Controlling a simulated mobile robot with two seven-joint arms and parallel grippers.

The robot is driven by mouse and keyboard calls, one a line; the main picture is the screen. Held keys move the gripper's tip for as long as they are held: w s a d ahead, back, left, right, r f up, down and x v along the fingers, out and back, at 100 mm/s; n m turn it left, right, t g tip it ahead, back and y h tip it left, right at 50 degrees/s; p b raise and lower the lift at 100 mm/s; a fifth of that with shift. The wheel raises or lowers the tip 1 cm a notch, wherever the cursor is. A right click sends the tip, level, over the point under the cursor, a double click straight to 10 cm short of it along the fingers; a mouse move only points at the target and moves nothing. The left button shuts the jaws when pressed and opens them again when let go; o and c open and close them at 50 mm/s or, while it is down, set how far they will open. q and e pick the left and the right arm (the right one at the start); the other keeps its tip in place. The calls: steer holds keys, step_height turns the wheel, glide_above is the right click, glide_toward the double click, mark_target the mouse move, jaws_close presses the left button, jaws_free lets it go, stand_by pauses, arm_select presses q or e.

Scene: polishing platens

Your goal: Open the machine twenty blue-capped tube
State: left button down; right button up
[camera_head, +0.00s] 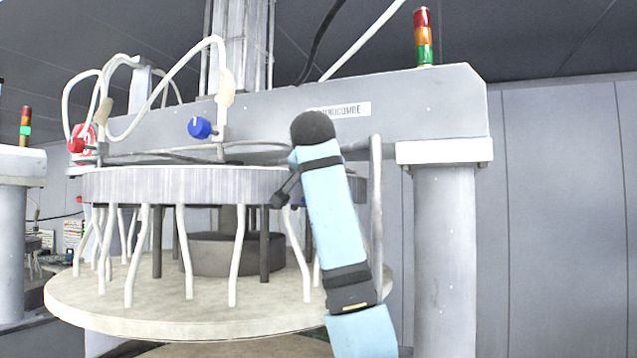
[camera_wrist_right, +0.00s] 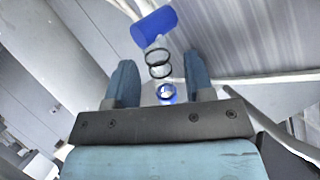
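In the right wrist view, a blue cap (camera_wrist_right: 154,25) lies just beyond the fingertips of my right gripper (camera_wrist_right: 161,72). Clear and dark rings and a small blue ring follow it down between the fingers. The two fingers stand wide apart, with gaps on both sides, so the gripper is open. In the head view, a blue cap (camera_head: 200,127) sits on a tube fitting on the machine's beam (camera_head: 440,100). My right arm covers part of the machine; its gripper is mostly hidden behind it. I cannot tell whether both views show the same cap. My left gripper is not in view.
White hoses (camera_head: 150,105) loop above the grey ribbed disc (camera_head: 160,185). Several pale legs hang from it to the round platen (camera_head: 180,310). A grey column (camera_head: 445,260) stands right of my arm.

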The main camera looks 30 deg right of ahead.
steer(key=b+v, duration=0.3)
steer(key=v, duration=1.1)
steer(key=shift+b, duration=0.3)
steer(key=shift+w, duration=0.1)
steer(key=shift+c, duration=0.5)
